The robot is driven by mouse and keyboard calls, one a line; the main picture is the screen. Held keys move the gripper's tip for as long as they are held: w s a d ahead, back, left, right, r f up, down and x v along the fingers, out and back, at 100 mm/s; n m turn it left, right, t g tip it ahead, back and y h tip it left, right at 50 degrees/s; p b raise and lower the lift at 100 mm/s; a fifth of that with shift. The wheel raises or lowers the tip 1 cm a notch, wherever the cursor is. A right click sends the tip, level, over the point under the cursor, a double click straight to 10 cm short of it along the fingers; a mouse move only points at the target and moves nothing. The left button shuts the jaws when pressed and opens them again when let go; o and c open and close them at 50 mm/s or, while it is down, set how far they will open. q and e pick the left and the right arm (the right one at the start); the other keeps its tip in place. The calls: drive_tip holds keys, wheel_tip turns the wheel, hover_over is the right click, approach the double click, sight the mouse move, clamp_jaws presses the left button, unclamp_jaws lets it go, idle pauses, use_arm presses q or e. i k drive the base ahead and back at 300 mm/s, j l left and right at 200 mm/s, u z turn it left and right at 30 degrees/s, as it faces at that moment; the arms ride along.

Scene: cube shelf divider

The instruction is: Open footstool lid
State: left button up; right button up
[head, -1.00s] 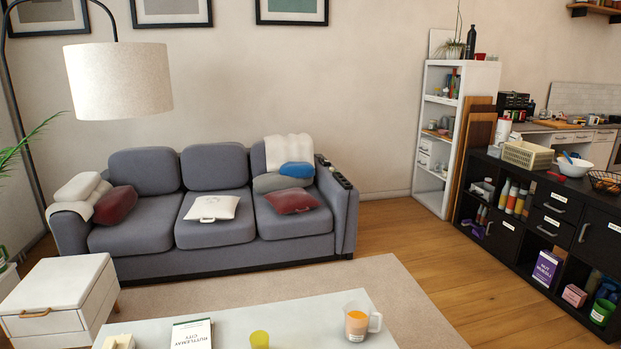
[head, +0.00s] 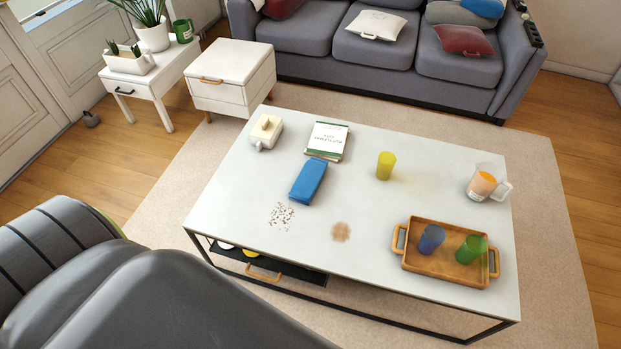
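The footstool (head: 231,79) is a white box on short wooden legs, standing left of the sofa and beyond the coffee table. Neither of my grippers shows in the head view.
A white coffee table (head: 355,206) fills the middle, with a tray (head: 417,263), cups, a blue cloth (head: 308,181), a book (head: 327,140) and crumbs on it. A side table (head: 148,80) with plants stands left of the footstool. Wood floor (head: 150,150) is clear in front of the footstool.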

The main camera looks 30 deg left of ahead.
sight(227, 60)
drive_tip(key=u, duration=1.65)
drive_tip(key=i+j+u, duration=0.4)
drive_tip(key=j, duration=0.15)
drive_tip(key=i+j+u, duration=0.55)
drive_tip(key=i+j, duration=0.15)
drive_tip(key=i+j+u, duration=0.25)
drive_tip(key=i, duration=0.35)
drive_tip(key=i+j+u, duration=0.2)
drive_tip(key=i, duration=0.25)
drive_tip(key=i+l+z, duration=0.1)
drive_tip(key=i+z, duration=0.15)
drive_tip(key=z, duration=0.2)
drive_tip(key=i+z, duration=0.25)
drive_tip(key=z, duration=0.2)
drive_tip(key=i+j+z, duration=0.15)
drive_tip(key=z, duration=0.3)
drive_tip(key=i+j+z, duration=0.2)
drive_tip(key=i+z, duration=0.25)
drive_tip(key=k, duration=0.1)
